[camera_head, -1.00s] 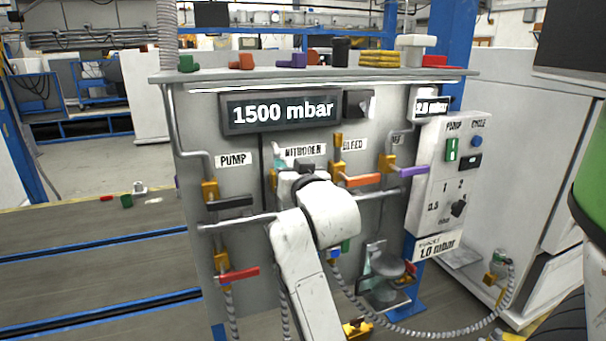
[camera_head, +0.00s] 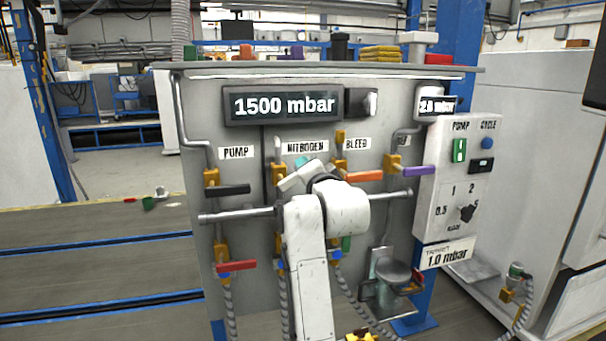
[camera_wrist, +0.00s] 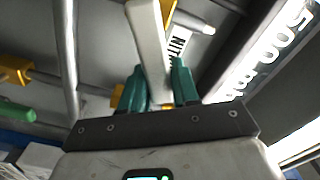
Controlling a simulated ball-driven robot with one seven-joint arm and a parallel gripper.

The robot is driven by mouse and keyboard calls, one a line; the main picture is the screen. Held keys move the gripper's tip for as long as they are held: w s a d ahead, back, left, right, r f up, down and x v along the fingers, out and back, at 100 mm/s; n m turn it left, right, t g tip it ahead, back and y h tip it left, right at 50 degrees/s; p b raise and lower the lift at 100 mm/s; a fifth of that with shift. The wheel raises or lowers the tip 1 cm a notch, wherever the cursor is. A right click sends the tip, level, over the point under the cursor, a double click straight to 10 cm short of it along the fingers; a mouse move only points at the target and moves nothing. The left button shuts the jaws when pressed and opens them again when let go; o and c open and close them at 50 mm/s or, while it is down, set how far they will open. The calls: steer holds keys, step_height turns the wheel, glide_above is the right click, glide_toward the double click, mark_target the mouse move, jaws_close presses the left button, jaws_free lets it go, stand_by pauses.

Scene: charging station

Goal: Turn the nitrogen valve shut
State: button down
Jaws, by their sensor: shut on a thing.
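The nitrogen valve (camera_head: 279,176) is yellow and sits under the NITROGEN label (camera_head: 305,147) on the grey panel; my wrist partly covers it in the head view. Its pale lever (camera_wrist: 148,40) shows in the wrist view, running from the yellow valve body (camera_wrist: 167,8) down between my green fingers. My gripper (camera_wrist: 158,85) is shut on this lever. In the head view my gripper (camera_head: 304,162) shows only as a teal bit beside the valve. The lever's exact angle on the valve is hard to tell.
The display (camera_head: 284,105) reads 1500 mbar. The black pump lever (camera_head: 228,190) is to the left and the orange bleed lever (camera_head: 363,176) close to the right. A horizontal rail (camera_head: 240,215) crosses the panel below. A control box (camera_head: 458,190) stands at the right.

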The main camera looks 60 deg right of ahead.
steer(key=shift+s+d+f+m+b, duration=0.1)
steer(key=shift+f+m+b, duration=0.5)
steer(key=shift+m, duration=0.4)
steer(key=shift+s+d+f+m+b, duration=0.15)
steer(key=shift+f+m+b, duration=0.45)
steer(key=shift+m, duration=0.4)
steer(key=shift+s+f+m+b, duration=0.1)
steer(key=shift+f+m+b, duration=0.35)
steer(key=shift+m+b, duration=0.4)
steer(key=shift+m, duration=0.25)
steer(key=c, duration=0.9)
jaws_free()
steer(key=b+v, duration=0.1)
steer(key=v, duration=1)
steer(key=shift+w, duration=0.1)
